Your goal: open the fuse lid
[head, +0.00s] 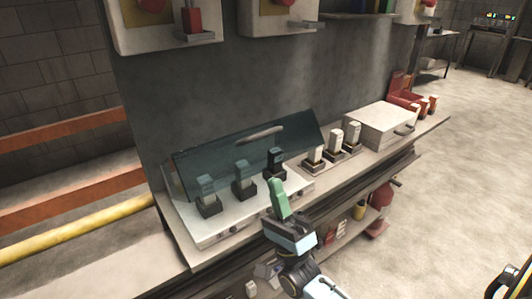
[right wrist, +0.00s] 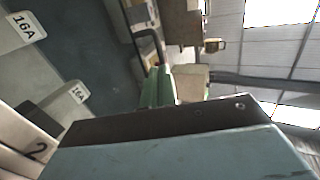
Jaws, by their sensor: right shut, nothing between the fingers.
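The fuse lid (head: 230,152) is a dark, see-through panel with a pale bar handle (head: 262,134) near its upper edge. It stands tilted up at the back of a light fuse box (head: 235,224), close to the grey wall panel. Several fuses (head: 243,176) stand in the box along the lid's lower part and look dark-tinted. My right gripper (head: 280,198), with green fingers, is shut and empty at the box's front right, apart from the handle. Its fingers show in the right wrist view (right wrist: 157,88), where fuses marked 16A (right wrist: 75,95) appear at the left. My left gripper is out of view.
Several white fuses (head: 335,140) stand on the bench right of the lid. Beyond them are a closed pale box (head: 372,126) and a red container (head: 403,97). Wall boxes (head: 165,30) hang above. Open floor (head: 460,150) lies to the right.

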